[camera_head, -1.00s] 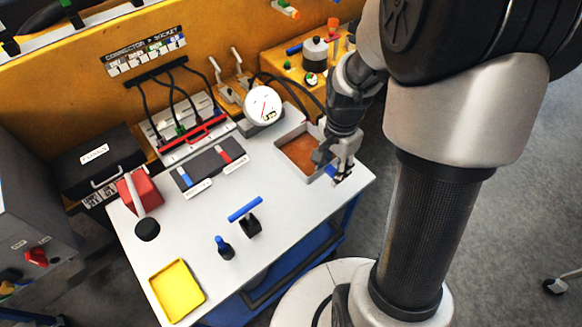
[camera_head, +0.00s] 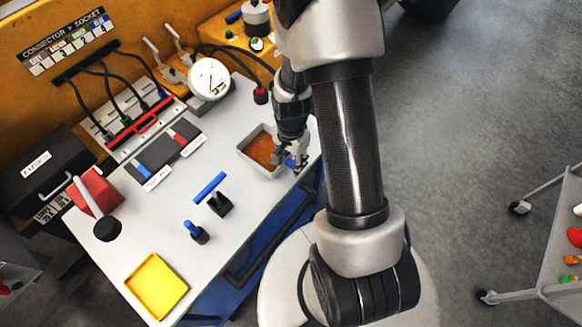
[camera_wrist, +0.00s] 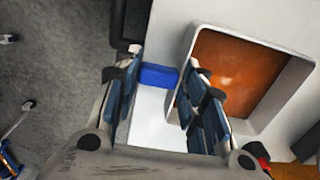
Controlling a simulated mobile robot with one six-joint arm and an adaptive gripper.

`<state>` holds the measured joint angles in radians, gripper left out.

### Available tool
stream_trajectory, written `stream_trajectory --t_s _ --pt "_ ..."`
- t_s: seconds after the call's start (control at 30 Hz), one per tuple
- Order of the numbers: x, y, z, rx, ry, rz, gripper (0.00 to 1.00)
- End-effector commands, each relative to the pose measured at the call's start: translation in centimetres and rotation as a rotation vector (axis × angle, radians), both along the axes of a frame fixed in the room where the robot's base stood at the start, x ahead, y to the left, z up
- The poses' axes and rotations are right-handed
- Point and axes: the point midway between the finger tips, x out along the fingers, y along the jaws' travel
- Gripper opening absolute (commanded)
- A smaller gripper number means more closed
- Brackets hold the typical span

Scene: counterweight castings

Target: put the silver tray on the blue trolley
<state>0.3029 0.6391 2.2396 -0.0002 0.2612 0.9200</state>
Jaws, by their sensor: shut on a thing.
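The silver tray (camera_head: 242,146) is a square, grey-walled tray with a brown-orange floor. It sits on the white bench top near its right end, and fills the right of the wrist view (camera_wrist: 255,122). My gripper (camera_head: 292,164) is at the tray's front right side, pointing down. In the wrist view (camera_wrist: 160,88) a small blue block (camera_wrist: 158,76) lies between its fingers against the tray's wall; it looks like the tray's grip. The fingers partly hide the near wall. Blue structure (camera_head: 238,294) shows below the bench edge; I cannot tell whether it is the blue trolley.
The white bench (camera_head: 150,215) holds a yellow tray (camera_head: 157,287), a blue-topped T-handle (camera_head: 210,187), a blue knob (camera_head: 195,232) and a dial gauge (camera_head: 209,78). A grey cart (camera_head: 566,284) stands at far right. The grey floor (camera_head: 450,150) between is open.

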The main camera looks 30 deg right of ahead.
Motion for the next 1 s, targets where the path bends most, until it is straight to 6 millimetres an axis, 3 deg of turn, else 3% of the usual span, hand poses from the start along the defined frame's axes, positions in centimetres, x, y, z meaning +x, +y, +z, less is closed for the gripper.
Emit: stream_trajectory --t_s 0.2,0.6,0.63,0.9,1.0 --pt "-0.1 0.0 -3.4 0.000 0.002 0.000 0.01" --pt "0.0 0.0 -4.0 0.000 0.000 0.000 0.01" --pt "0.0 0.0 -3.9 0.001 0.001 0.000 0.40" --pt "0.0 0.0 -3.8 0.000 0.001 0.000 0.58" --pt "0.0 0.0 -3.8 0.000 0.001 0.000 0.58"
